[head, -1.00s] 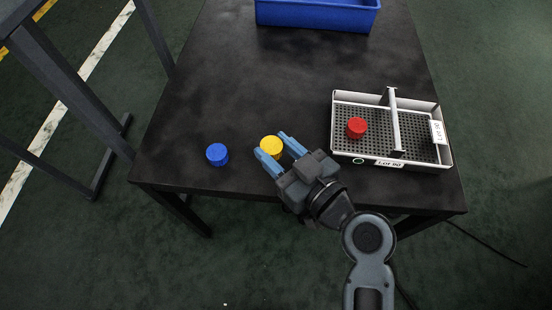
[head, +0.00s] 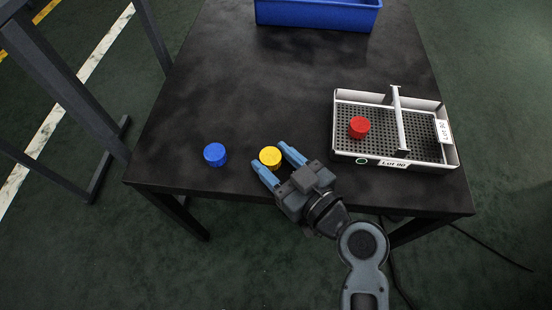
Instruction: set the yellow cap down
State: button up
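The yellow cap (head: 270,156) rests on the black table (head: 240,90), near its front edge. My gripper (head: 271,155) is open, with its two blue fingers pointing toward the cap. The cap lies between or just beyond the fingertips, with a gap visible on the right side. Whether the left fingertip touches it I cannot tell. A blue cap (head: 215,154) stands on the table to the left of the yellow one.
A white perforated tray (head: 349,147) with a divider stands at the right, with a red cap (head: 359,127) in its left part. A blue bin (head: 318,15) is at the far end. The middle of the table is clear.

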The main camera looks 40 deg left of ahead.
jog(key=shift+o, duration=1.1)
jog(key=shift+r+p, duration=0.15)
jog(key=shift+p, duration=0.3)
